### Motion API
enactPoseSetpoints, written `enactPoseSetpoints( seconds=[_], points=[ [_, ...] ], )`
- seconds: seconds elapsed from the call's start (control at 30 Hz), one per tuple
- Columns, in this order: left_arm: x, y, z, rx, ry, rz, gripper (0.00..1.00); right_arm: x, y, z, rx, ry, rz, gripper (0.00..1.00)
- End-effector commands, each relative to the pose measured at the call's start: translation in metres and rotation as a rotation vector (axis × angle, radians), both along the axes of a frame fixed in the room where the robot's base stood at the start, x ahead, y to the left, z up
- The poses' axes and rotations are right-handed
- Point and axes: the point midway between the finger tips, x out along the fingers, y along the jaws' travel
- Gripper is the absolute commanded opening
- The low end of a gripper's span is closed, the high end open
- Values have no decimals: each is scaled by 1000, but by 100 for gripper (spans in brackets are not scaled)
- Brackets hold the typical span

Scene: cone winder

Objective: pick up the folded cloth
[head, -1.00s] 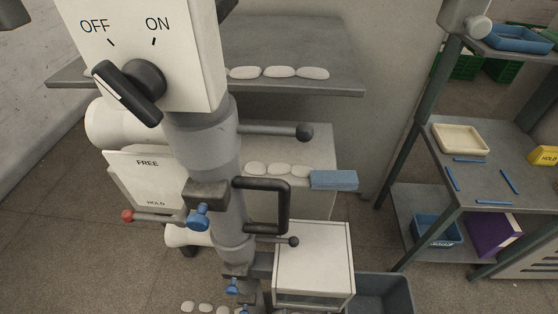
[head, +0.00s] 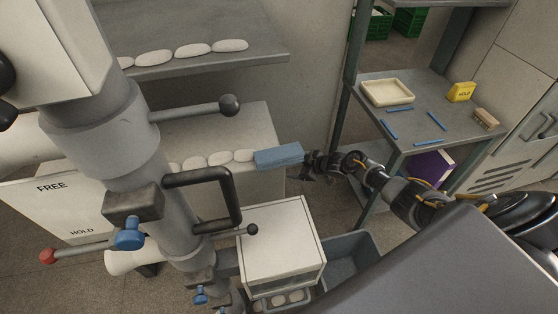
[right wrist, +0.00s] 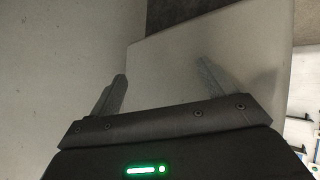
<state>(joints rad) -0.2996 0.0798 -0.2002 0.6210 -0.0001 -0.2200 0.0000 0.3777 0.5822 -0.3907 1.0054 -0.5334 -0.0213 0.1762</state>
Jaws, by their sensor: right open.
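The folded cloth (head: 279,156) is a flat blue block at the right end of a pale ledge (head: 243,125) in the head view, beside a row of white oval pieces. My right gripper (head: 308,165) is just right of the cloth, seen small and dark, its arm coming in from the right. Whether it touches the cloth is hard to tell. In the right wrist view my right gripper (right wrist: 165,86) shows two spread fingers with nothing between them but a pale surface; I make out no cloth there. My left gripper is not in view.
A grey column with a black handle (head: 236,205) and ball-ended levers stands left of the cloth. A white box (head: 280,245) and a grey bin (head: 349,257) are below. A shelf (head: 420,145) with a cream tray (head: 387,92) is at the right.

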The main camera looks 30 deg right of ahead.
Motion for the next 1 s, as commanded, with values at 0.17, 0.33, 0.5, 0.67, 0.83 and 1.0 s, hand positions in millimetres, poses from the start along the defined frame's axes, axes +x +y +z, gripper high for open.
enactPoseSetpoints(
  seconds=[0.17,0.33,0.5,0.67,0.83,1.0],
  points=[
    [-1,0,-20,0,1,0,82,42,-4,174,-16,-146,312,82],
    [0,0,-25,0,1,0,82,-19,18,235,53,-5,554,82],
    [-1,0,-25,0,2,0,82,-71,29,246,119,164,657,82],
    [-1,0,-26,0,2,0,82,-86,30,248,136,218,679,82],
    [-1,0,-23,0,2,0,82,-85,35,245,137,220,680,82],
    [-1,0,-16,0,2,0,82,-80,54,232,138,219,681,82]
  ],
)
